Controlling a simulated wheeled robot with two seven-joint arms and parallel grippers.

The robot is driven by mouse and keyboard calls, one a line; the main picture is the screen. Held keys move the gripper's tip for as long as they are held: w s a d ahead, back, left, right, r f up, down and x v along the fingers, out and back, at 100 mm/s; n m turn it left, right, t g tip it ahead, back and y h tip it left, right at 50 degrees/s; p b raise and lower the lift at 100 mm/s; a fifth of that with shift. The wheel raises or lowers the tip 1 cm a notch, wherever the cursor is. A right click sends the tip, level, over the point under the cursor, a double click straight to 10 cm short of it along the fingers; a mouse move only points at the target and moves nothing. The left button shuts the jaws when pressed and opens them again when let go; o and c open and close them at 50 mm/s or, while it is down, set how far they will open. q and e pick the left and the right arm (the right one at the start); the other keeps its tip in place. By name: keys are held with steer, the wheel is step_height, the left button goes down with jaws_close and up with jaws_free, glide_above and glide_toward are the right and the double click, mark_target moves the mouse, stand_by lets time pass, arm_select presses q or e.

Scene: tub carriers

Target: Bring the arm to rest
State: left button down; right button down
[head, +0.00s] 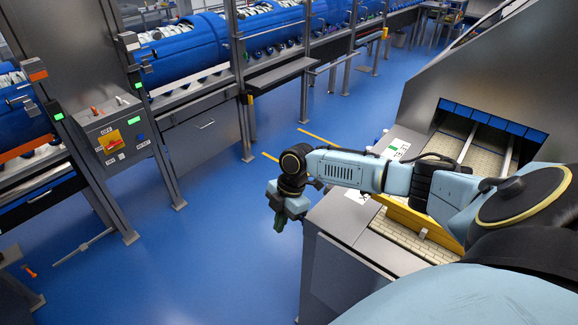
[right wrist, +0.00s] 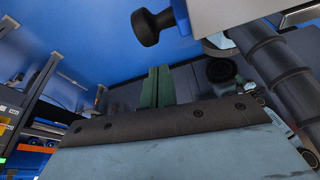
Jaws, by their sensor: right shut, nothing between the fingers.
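My right arm (head: 345,170) comes in from the right in the head view and reaches over the edge of a grey metal machine. Its right gripper (head: 279,224) hangs over the blue floor, just left of the machine's corner, with its fingers pointing down. In the right wrist view the green fingers (right wrist: 158,87) are together, with nothing between them. The gripper is shut and empty, and appears clear of the machine. My left gripper is not in view.
The grey machine (head: 330,270) with a yellow bar (head: 418,222) and a tan belt (head: 462,152) stands at right. A row of blue drums (head: 190,50) on a metal frame lines the back left, with a control panel (head: 112,138). Open blue floor (head: 205,255) lies between.

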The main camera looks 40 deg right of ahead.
steer(key=v, duration=1)
steer(key=shift+b, duration=0.3)
